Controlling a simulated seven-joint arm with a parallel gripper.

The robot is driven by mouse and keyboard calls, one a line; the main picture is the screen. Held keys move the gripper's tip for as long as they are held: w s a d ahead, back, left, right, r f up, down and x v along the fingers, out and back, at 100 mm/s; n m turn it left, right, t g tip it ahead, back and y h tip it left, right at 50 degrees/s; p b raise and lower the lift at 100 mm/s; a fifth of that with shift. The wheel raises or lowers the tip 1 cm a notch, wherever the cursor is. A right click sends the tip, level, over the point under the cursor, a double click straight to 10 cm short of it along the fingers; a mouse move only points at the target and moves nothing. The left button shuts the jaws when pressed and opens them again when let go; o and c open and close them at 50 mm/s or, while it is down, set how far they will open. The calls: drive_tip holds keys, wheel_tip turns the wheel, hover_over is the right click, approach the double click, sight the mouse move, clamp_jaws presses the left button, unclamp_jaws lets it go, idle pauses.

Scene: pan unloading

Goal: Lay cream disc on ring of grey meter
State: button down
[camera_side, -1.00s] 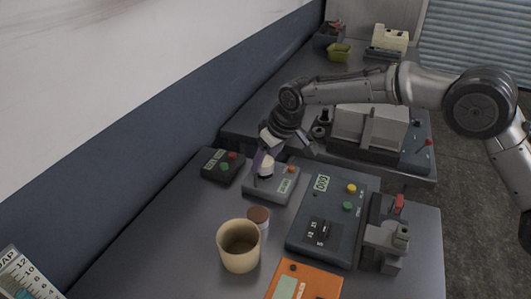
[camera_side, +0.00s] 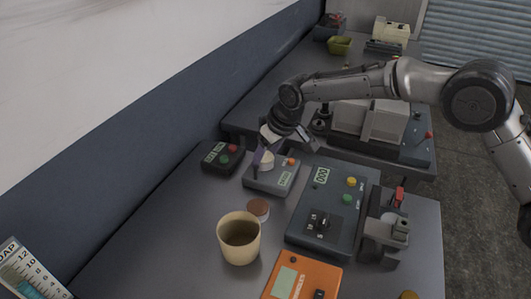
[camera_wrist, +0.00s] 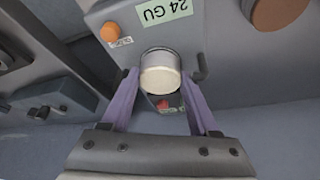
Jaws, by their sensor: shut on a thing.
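The grey meter (camera_side: 284,181) stands in the middle of the near table, with an orange button and a green display. It also shows in the wrist view (camera_wrist: 225,50). My gripper (camera_side: 264,160) is over the meter's left part, its purple fingers pointing down. In the wrist view my gripper (camera_wrist: 159,76) is shut on the cream disc (camera_wrist: 161,80), one finger on each side. A pale metallic ring (camera_wrist: 160,52) edges out behind the disc; the disc hides most of it. I cannot tell whether disc and ring touch. The disc is small in the side view (camera_side: 267,157).
A dark hooked post (camera_wrist: 202,68) stands close to the right finger. A black box (camera_side: 222,157) is left of the meter, a larger dark panel (camera_side: 325,210) right. A brown-topped round thing (camera_side: 258,208), cream cup (camera_side: 239,240) and orange meter (camera_side: 302,277) are nearer.

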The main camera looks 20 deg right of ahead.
drive_tip(key=shift+f, duration=0.15)
drive_tip(key=shift+c, duration=1)
unclamp_jaws()
drive_tip(key=shift+o, duration=0.7)
drive_tip(key=shift+s+a, duration=0.1)
drive_tip(key=shift+a, duration=0.05)
drive_tip(key=shift+f, duration=0.1)
